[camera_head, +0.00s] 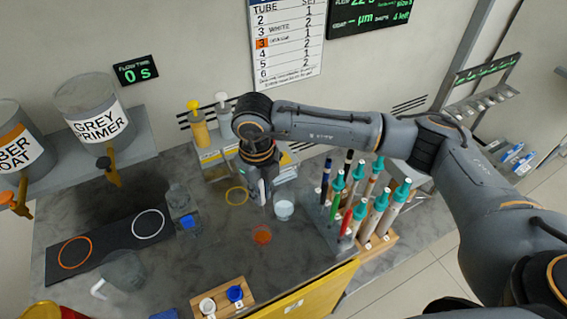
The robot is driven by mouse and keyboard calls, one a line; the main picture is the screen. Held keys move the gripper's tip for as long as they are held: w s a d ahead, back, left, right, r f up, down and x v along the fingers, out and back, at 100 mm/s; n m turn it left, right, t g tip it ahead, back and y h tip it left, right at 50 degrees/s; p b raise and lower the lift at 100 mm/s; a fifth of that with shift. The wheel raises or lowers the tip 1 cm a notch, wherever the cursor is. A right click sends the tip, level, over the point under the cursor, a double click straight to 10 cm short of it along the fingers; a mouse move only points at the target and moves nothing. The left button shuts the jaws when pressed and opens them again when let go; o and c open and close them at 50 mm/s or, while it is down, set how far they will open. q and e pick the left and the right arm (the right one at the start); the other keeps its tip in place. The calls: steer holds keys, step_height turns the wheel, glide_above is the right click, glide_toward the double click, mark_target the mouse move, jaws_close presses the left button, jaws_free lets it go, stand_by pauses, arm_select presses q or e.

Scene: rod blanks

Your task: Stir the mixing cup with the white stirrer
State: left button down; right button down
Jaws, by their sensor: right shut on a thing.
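My right gripper (262,192) reaches in from the right and points down over the middle of the bench. It is shut on a thin, pale upright thing, which looks like the white stirrer; its lower end is hard to make out. Just right of the gripper stands a small clear cup with pale contents (284,209). Closer to the front is a small clear cup with orange contents (262,235). I cannot tell which of these is the mixing cup, or whether the stirrer is inside one. My left gripper is not in view.
A rack of teal-capped rods (362,205) stands close right of the gripper. Bottles (198,122) stand behind. A wooden block with two small pots (222,299) is at the front. A dark mat (110,240) lies left.

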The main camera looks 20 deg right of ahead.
step_height(320, 180, down, 11)
steer(key=s+a+b, duration=0.1)
steer(key=b, duration=0.6)
stand_by(0.6)
steer(key=shift+a+r, duration=0.1)
stand_by(0.4)
